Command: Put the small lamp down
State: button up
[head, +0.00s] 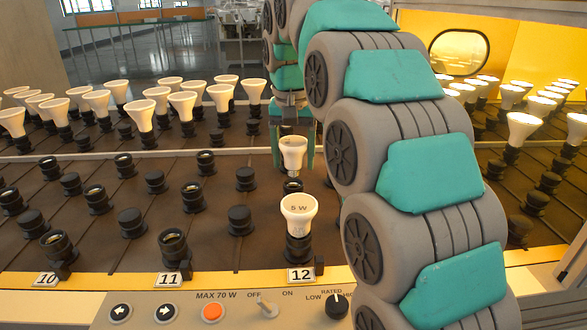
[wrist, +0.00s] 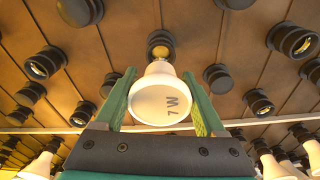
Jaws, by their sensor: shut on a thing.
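My gripper (head: 291,150) points down with its green fingers around a small white reflector lamp (head: 293,152). In the wrist view, the fingers (wrist: 160,75) are at the sides of this lamp (wrist: 160,97), whose face reads 7 W. Its base points at a black socket (head: 293,187) directly below, which also shows in the wrist view (wrist: 160,42). I cannot tell whether the base sits in the socket or just above it. The lamp looks upright. Another white lamp (head: 299,212), marked 5 W, stands upright in the front socket at label 12 (head: 301,275).
Empty sockets (head: 173,245) and black-capped ones (head: 240,220) fill the brown board around. Unlit lamps (head: 141,115) crowd the back left, lit ones (head: 521,128) the right. A control panel with an orange button (head: 211,312) runs along the front. My arm covers the middle right.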

aim_at(293, 143)
jog(key=shift+f, duration=1.75)
jog(key=o, duration=1.5)
jog(key=r, duration=0.6)
jog(key=shift+s+r, duration=0.15)
jog(key=shift+s, duration=0.15)
jog(key=shift+s+r, duration=0.1)
jog(key=shift+r, duration=0.55)
